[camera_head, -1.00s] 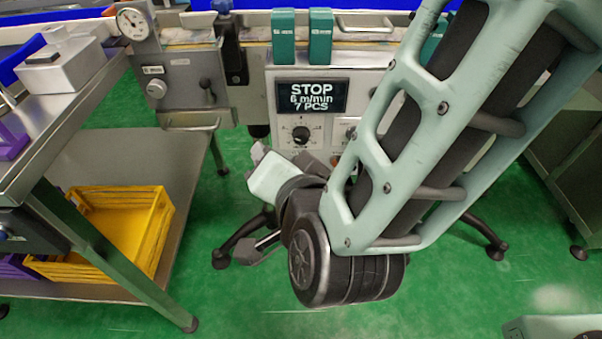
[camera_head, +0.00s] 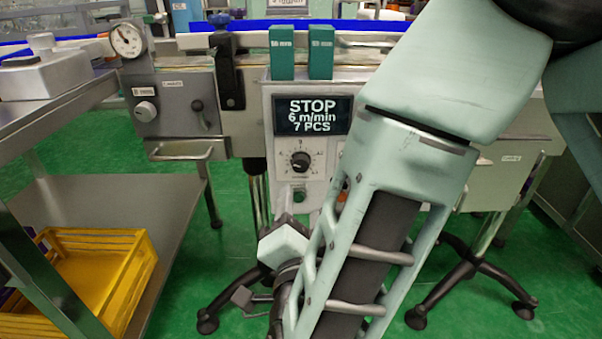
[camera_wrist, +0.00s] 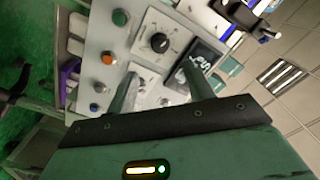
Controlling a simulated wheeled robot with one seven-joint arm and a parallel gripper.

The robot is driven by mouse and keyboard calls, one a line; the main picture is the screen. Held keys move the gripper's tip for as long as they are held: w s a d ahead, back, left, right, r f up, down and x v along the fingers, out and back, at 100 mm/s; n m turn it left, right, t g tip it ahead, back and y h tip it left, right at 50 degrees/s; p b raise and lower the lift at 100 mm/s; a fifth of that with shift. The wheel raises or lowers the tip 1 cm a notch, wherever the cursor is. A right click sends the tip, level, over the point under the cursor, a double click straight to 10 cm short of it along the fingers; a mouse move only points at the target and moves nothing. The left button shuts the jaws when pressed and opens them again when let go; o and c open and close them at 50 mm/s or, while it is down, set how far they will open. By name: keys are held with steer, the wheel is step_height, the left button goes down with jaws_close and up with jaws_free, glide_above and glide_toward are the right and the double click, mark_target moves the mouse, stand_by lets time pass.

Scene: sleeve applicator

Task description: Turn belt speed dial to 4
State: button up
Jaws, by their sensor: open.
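The belt speed dial (camera_head: 300,161) is a round black knob on a pale panel, below a dark display (camera_head: 313,115) reading STOP, 6 m/min, 7 PCS. Its pointer is too small to read surely. In the wrist view the dial (camera_wrist: 160,42) and the display (camera_wrist: 207,62) lie beyond my fingertips. My gripper (camera_wrist: 162,80) is open, with its two fingers apart and nothing between them. It faces the panel and does not hold the dial. In the head view my arm covers the panel's right part, and my fingers cannot be made out.
A green button (camera_wrist: 121,17) and an orange button (camera_wrist: 107,58) sit near the dial. Two teal blocks (camera_head: 282,52) stand above the display. A gauge (camera_head: 127,40) is at the left. A yellow crate (camera_head: 110,280) rests on a lower shelf at the left.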

mark_target(300, 167)
steer(key=w, duration=0.3)
steer(key=w+b, duration=0.1)
steer(key=w, duration=0.3)
steer(key=w+a, duration=0.1)
steer(key=w, duration=0.2)
steer(key=shift+w, duration=0.35)
steer(key=c, duration=1)
